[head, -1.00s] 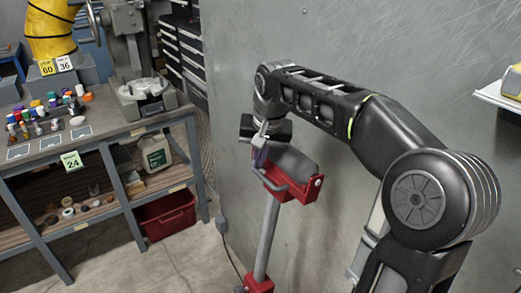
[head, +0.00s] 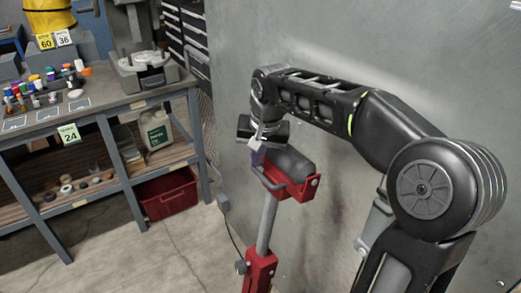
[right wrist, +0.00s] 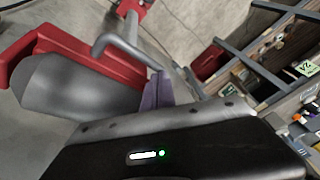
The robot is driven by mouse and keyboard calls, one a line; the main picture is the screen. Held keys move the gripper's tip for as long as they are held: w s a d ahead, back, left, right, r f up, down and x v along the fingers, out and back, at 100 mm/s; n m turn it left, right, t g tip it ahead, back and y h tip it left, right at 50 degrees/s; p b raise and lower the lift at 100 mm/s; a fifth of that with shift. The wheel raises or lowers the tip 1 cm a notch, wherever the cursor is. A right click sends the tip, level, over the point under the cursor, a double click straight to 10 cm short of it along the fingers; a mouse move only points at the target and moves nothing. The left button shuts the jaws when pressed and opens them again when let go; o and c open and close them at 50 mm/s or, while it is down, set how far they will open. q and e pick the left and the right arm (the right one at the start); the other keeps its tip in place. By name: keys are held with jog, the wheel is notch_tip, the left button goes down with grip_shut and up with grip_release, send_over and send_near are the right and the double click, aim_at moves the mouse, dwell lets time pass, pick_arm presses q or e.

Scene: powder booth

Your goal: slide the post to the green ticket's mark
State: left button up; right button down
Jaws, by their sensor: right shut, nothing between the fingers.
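The post (head: 268,222) is a grey upright tube in a red sleeve (head: 260,268), in front of the grey panel. Its top carries a red bracket (head: 301,190) with a dark grey roll and a bent grey handle; the bracket also shows in the right wrist view (right wrist: 60,40). My right gripper (head: 259,157) is shut at the handle, its purple fingers (right wrist: 157,92) beside the bar; I cannot tell whether they touch it. The green ticket (head: 69,133) reads 24 and hangs on the bench frame; it shows in the right wrist view (right wrist: 306,68). No marks on the post are readable.
The bench (head: 95,107) at left holds small coloured bottles. Two yellow tickets (head: 55,40) read 60 and 36. A red bin (head: 167,195) and a white jug (head: 156,128) sit below the bench top. The concrete floor between bench and post is mostly clear.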

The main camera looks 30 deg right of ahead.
pick_arm(q)
notch_tip(320, 180, down, 5)
jog(key=b, duration=0.3)
jog(key=shift+r, duration=0.1)
pick_arm(e)
notch_tip(320, 180, down, 7)
jog(key=a, duration=0.1)
pick_arm(q)
jog(key=shift+r, duration=0.1)
pick_arm(e)
jog(key=shift+r, duration=0.25)
